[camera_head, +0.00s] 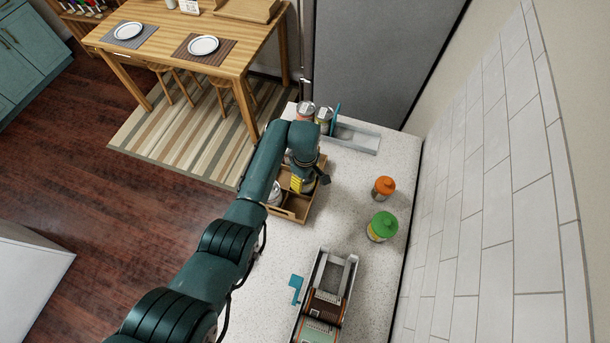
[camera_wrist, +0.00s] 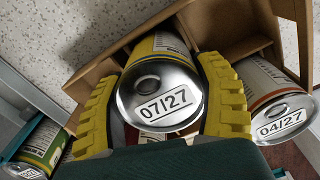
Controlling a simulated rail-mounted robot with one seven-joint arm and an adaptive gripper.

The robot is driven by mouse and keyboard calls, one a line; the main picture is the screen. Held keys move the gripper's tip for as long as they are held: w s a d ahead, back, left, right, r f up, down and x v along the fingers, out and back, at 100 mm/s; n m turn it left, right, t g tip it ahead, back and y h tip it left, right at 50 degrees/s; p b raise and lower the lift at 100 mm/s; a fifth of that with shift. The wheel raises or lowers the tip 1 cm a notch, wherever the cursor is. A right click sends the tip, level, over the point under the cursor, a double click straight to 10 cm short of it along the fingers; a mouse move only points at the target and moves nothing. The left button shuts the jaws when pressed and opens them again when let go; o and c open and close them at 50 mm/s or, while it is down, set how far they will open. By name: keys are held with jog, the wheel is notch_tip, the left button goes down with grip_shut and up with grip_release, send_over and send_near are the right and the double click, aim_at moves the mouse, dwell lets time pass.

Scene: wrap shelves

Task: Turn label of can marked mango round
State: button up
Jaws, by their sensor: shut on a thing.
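My gripper (camera_wrist: 160,70) is shut on a can with a yellow label (camera_wrist: 172,43). The yellow fingers press its two sides, and its silver lid reads 07/27. Its label is mostly hidden, and I cannot read a mango mark on it. In the head view my gripper (camera_head: 306,182) is down at the wooden box (camera_head: 290,215) on the counter, and my arm hides much of the box. A second can (camera_wrist: 275,95), with a white and orange label and lid 04/27, stands in a wooden compartment to the right.
A green-labelled can (camera_wrist: 42,146) is at the lower left in the wrist view. Beyond the box stand two cans (camera_head: 306,110) and a grey tray (camera_head: 358,142). An orange-lidded jar (camera_head: 384,187) and a green-lidded jar (camera_head: 382,227) stand right. A grey rack (camera_head: 340,272) holds packets.

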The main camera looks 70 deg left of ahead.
jog(key=o, duration=1.3)
jog(key=shift+c, duration=0.2)
notch_tip(320, 180, up, 12)
jog(key=shift+r, duration=0.1)
notch_tip(320, 180, down, 12)
jog(key=shift+f, duration=0.25)
jog(key=m+b, duration=0.1)
jog(key=m, duration=0.4)
jog(key=shift+r+m, duration=0.15)
jog(key=shift+m, duration=0.15)
